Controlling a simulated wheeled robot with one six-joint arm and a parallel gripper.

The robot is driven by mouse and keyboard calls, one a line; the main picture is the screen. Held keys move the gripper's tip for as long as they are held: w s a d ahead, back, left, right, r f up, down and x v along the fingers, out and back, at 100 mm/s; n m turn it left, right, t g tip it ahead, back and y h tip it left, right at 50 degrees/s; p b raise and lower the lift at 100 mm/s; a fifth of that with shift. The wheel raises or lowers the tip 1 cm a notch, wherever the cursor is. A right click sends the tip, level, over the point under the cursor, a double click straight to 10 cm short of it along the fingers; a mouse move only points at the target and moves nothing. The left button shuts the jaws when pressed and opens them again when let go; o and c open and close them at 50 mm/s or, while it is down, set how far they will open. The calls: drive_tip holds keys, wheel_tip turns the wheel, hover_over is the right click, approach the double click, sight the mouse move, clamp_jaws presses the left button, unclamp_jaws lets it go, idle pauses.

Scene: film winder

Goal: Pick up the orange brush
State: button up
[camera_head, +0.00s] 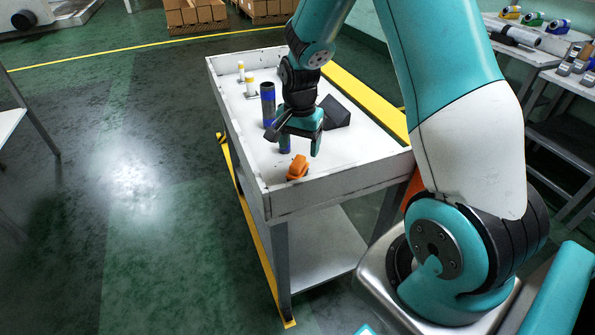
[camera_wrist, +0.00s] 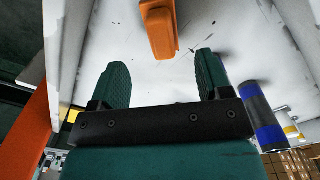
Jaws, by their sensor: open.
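The orange brush (camera_head: 298,168) lies on the white cart top (camera_head: 330,178) near its front edge. In the wrist view the brush (camera_wrist: 160,28) shows at the top middle, beyond the fingertips and roughly in line with the gap between them. My gripper (camera_head: 299,147) is above the cart, just behind the brush. It is open and empty, and its two green fingers (camera_wrist: 162,72) stand wide apart in the wrist view. I see no contact between the fingers and the brush.
A dark cylinder with blue bands (camera_head: 268,105) stands left of my gripper. A black wedge-shaped block (camera_head: 335,113) is to its right. Small white and yellow items (camera_head: 250,86) stand near the far left. A raised rim (camera_head: 340,190) surrounds the cart top.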

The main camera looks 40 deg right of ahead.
sight(298, 160)
drive_tip(key=f, duration=0.7)
drive_tip(key=shift+a+f, duration=0.25)
drive_tip(key=shift+f, duration=0.1)
drive_tip(key=shift+c, duration=0.4)
drive_tip(key=c, duration=1)
drive_tip(key=shift+c, duration=0.2)
wheel_tip(298, 160, up, 20)
drive_tip(key=p, duration=0.1)
